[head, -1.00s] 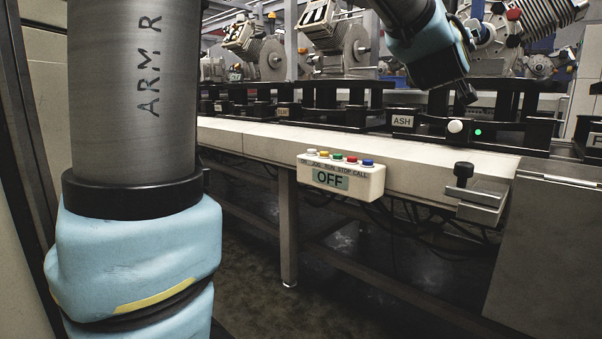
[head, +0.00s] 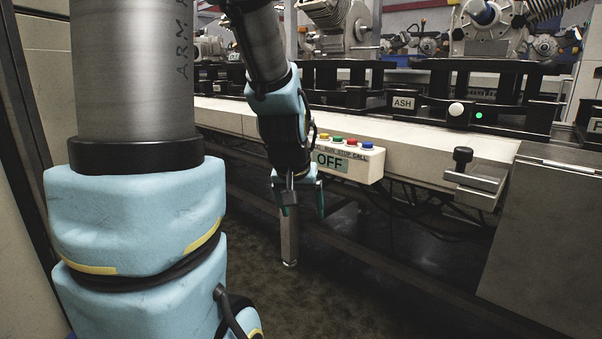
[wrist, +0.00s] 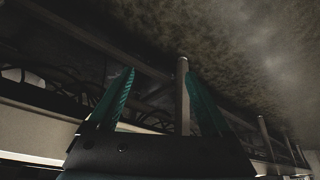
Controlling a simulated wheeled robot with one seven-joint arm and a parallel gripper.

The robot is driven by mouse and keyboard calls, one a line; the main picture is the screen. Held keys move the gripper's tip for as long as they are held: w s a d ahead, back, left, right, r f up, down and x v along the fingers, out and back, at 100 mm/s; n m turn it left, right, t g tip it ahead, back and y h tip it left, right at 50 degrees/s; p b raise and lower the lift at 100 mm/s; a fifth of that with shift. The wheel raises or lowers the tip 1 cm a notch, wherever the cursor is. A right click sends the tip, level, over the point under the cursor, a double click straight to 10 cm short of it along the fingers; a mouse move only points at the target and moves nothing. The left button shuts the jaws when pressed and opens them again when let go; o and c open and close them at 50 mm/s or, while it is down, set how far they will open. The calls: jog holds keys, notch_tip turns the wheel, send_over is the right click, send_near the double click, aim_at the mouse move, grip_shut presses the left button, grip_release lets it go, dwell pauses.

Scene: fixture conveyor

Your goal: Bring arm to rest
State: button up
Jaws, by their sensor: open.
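My gripper (head: 301,200) hangs pointing down in the head view, in front of the conveyor's near edge and left of the control box. Its two teal fingers are apart with nothing between them. In the wrist view the open fingers (wrist: 160,100) also show, with the dark floor and a conveyor leg beyond them. My arm comes down from the top, and its blue-padded part hides the left end of the control box.
The control box (head: 365,166) has coloured buttons and reads OFF. The conveyor (head: 420,165) carries black fixtures, one labelled ASH (head: 403,103), with motors above. A clamp (head: 471,178) sits on the edge at right. A conveyor leg (head: 289,240) stands behind my gripper. The floor in front is open.

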jog(key=s+a+f+g+y, duration=0.1)
jog(key=s+a+f+g, duration=0.3)
jog(key=s+a, duration=0.45)
notch_tip(320, 180, up, 38)
jog(key=d+p, duration=0.1)
jog(key=p, duration=3.7)
jog(key=shift+w+d+n, duration=0.15)
jog(key=shift+d+n, duration=0.15)
jog(key=shift+f, duration=0.1)
